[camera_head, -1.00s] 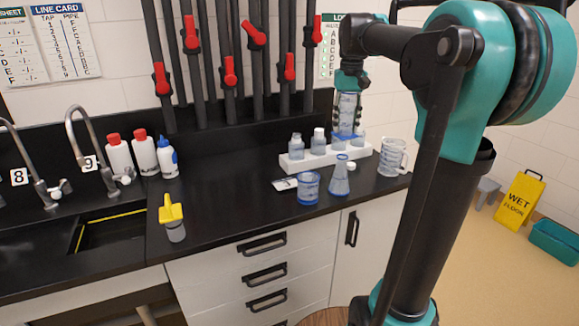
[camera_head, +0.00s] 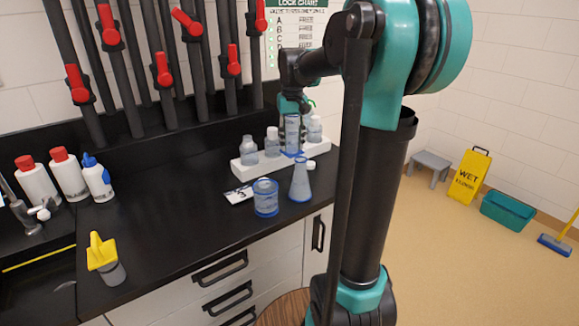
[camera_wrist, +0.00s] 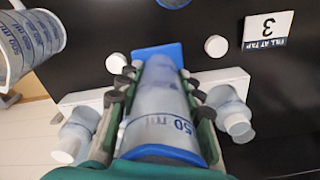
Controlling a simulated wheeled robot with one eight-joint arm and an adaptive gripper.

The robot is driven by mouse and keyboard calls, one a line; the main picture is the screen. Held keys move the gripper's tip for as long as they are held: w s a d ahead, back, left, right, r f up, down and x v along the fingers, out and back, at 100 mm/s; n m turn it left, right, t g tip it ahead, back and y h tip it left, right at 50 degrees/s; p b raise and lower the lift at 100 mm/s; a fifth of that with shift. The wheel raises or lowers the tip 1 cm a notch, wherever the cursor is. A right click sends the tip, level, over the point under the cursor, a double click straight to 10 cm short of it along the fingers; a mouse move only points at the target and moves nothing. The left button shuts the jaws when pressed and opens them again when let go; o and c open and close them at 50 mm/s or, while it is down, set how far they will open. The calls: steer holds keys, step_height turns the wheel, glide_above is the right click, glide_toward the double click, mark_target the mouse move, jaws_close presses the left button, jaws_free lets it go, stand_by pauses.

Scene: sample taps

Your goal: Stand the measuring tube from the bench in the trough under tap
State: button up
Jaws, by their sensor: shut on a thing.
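My gripper (camera_head: 293,106) is shut on the measuring tube (camera_head: 292,136), a clear cylinder with blue markings. In the wrist view my fingers (camera_wrist: 160,82) lie on both sides of the tube (camera_wrist: 165,92), whose "50 ml" mark and blue foot (camera_wrist: 158,52) show. The tube looks upright in the head view, at the white bottle rack; I cannot tell whether its foot touches anything. The card (camera_head: 240,194) beside the rack reads "3, FILL AT TAP" in the wrist view (camera_wrist: 267,30). Part of the yellow-edged trough (camera_head: 30,292) shows at far left, with part of a tap (camera_head: 22,212) above.
The rack (camera_head: 246,178) holds several bottles close around the tube. Three white bottles (camera_head: 68,174) and a yellow-topped scoop-like item (camera_head: 102,254) stand near the trough. The bench (camera_head: 165,225) between is clear.

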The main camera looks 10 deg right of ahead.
step_height(320, 180, down, 9)
stand_by(0.4)
steer(key=o, duration=1.1)
steer(key=shift+f, duration=0.1)
